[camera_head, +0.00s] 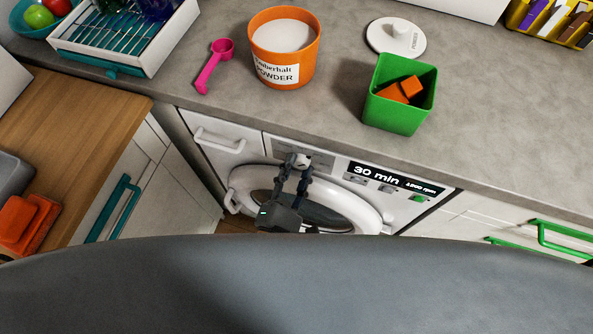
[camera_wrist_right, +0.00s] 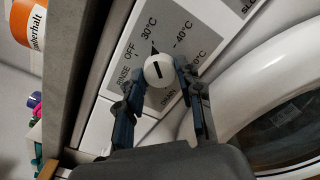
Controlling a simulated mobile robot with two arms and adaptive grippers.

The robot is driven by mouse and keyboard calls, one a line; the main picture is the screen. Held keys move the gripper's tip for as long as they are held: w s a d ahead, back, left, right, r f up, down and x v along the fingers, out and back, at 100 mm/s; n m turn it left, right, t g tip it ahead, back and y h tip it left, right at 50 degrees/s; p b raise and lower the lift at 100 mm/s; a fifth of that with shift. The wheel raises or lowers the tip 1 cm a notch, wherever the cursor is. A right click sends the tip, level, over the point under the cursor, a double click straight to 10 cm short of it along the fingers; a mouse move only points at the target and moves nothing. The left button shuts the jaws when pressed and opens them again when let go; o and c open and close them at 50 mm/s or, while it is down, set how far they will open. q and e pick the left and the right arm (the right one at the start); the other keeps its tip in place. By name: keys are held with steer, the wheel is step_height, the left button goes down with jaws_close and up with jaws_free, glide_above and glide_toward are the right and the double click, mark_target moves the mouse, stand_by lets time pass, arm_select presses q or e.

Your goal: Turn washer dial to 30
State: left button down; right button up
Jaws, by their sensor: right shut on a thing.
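The washer (camera_head: 385,212) stands under the grey counter, with a round door and a panel display reading "30 min" and "1200 rpm". Its dial (camera_wrist_right: 158,70) is a round white knob with a dark line, on a grey plate lettered OFF, 30°C, 40°C, DRAIN and RINSE. My right gripper (camera_wrist_right: 157,82) is shut on the dial, one finger on each side. In the head view the right gripper (camera_head: 302,167) reaches up to the panel, partly covering the dial. My left gripper is not in view.
On the counter (camera_head: 480,130) stand an orange powder tub (camera_head: 285,72), a pink scoop (camera_head: 216,65), a white lid (camera_head: 395,38) and a green bin (camera_head: 398,105) holding orange blocks. The counter edge overhangs the panel.

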steer(key=shift+m, duration=0.3)
steer(key=shift+r, duration=0.1)
steer(key=o, duration=1.2)
steer(key=shift+w, duration=0.1)
steer(key=v, duration=0.7)
steer(key=shift+s, duration=0.25)
